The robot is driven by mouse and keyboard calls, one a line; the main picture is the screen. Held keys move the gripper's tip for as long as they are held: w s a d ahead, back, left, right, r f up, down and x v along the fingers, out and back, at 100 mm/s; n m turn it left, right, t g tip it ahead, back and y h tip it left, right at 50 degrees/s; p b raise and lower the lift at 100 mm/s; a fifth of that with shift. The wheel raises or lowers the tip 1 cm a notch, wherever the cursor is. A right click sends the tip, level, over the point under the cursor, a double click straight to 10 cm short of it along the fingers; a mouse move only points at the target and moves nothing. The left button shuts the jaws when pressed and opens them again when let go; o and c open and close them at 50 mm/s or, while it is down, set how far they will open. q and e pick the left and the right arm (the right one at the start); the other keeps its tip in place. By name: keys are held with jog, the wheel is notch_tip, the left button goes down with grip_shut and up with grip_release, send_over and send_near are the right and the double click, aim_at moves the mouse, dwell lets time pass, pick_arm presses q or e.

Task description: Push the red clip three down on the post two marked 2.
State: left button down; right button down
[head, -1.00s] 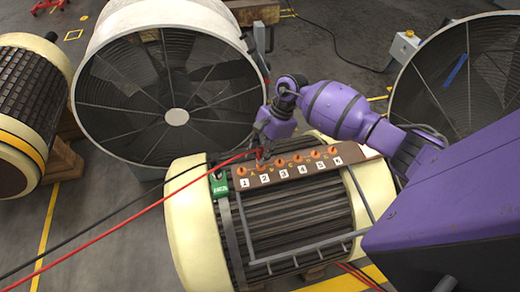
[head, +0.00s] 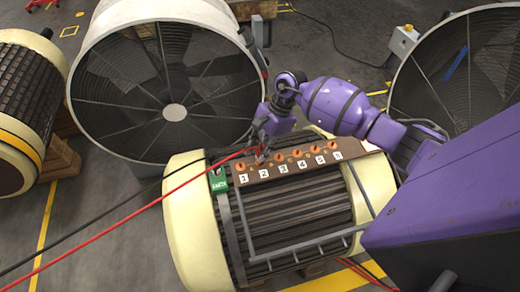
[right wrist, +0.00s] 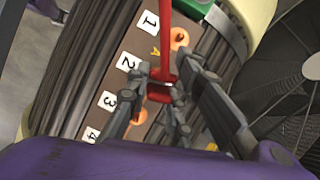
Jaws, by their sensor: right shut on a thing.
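My right gripper (head: 262,153) points down over the brown strip of orange posts, at the white label 2 (head: 264,176). In the right wrist view its fingers (right wrist: 163,86) are shut on the red clip (right wrist: 160,93), whose red cable runs up the picture. The clip is beside label 2 (right wrist: 128,63), between the orange post by label 1 (right wrist: 179,38) and the one by label 3 (right wrist: 137,116). Post two is hidden under the clip and fingers, so I cannot tell how far down the clip sits. My left gripper is not in view.
The strip (head: 307,168) lies on a ribbed rotor with cream ends (head: 192,222). A green clip (head: 218,181) with a black cable is left of label 1. Grey bars cross the rotor's front. A large fan housing (head: 112,42) stands behind.

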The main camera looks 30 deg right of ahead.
jog(key=shift+f, duration=0.3)
jog(key=c, duration=1.5)
grip_release()
jog(key=v, duration=1.2)
jog(key=shift+r, duration=0.1)
